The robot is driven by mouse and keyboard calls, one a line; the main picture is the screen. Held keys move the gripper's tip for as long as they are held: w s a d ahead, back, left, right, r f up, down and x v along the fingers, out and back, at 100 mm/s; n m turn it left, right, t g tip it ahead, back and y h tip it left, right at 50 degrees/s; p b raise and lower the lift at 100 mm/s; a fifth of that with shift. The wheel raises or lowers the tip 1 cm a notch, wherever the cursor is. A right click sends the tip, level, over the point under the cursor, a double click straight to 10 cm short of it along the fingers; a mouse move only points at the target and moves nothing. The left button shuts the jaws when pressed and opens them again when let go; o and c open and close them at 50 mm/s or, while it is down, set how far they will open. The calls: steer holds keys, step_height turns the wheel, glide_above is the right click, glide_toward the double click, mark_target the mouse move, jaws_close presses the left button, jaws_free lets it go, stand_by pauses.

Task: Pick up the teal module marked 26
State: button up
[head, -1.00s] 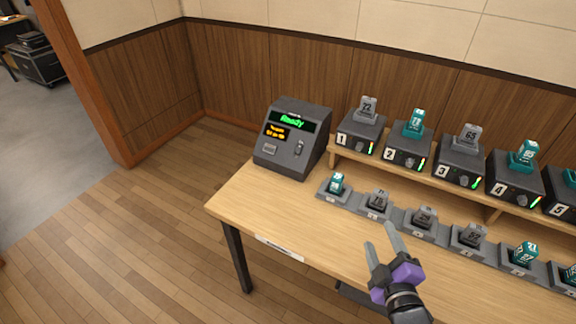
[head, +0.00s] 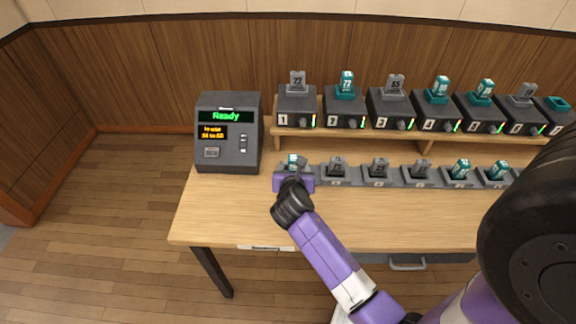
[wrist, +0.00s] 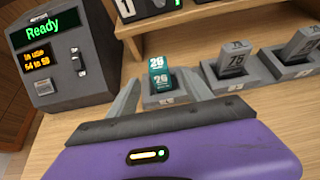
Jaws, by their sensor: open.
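The teal module marked 26 (wrist: 158,76) sits upright in the leftmost holder of the front row in the wrist view. In the head view its top (head: 293,160) shows just beyond my gripper, which hides most of the rest. My gripper (wrist: 163,97) is open, with one finger on each side of the module's holder in the wrist view. The fingers look empty; I cannot tell whether they touch anything. In the head view my gripper (head: 293,175) is over the table at the left end of the front row.
A control box (head: 229,133) reading "Ready" stands left of the module. Grey modules (head: 337,166) in holders stand close on the right. A raised shelf (head: 400,134) with numbered fader boxes runs behind. The tabletop in front (head: 215,215) is clear.

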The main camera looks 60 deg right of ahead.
mark_target(293, 161)
steer(key=shift+x, duration=3.85)
steer(key=shift+w+r, duration=0.2)
jaws_close()
